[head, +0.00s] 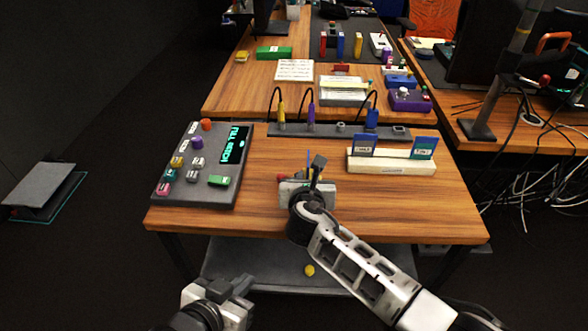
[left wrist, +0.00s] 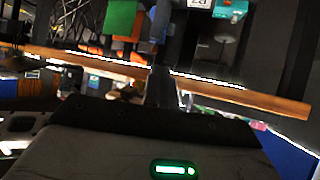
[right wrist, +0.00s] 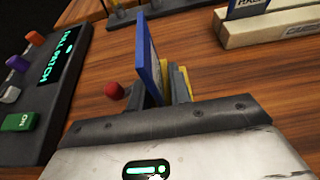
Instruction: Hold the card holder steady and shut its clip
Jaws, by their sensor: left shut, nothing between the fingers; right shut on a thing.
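The card holder (right wrist: 185,80) stands near the table's front middle, with yellow parts and an upright blue card (right wrist: 148,55) showing in the right wrist view. A red ball knob (right wrist: 114,91) sticks out at its left; I cannot tell whether it belongs to the clip, or how the clip stands. My right gripper (head: 314,180) is shut on the holder and hides much of it. My left gripper (head: 240,286) is shut and empty, in front of and below the table's front edge, well apart from the holder. It also shows in the left wrist view (left wrist: 161,85).
A grey button panel (head: 216,165) lies left of the holder. A cream rack (head: 390,163) with two blue cards stands to the right. A dark socket strip (head: 325,130) with cables runs behind. The wooden table edge (left wrist: 110,60) crosses the left wrist view.

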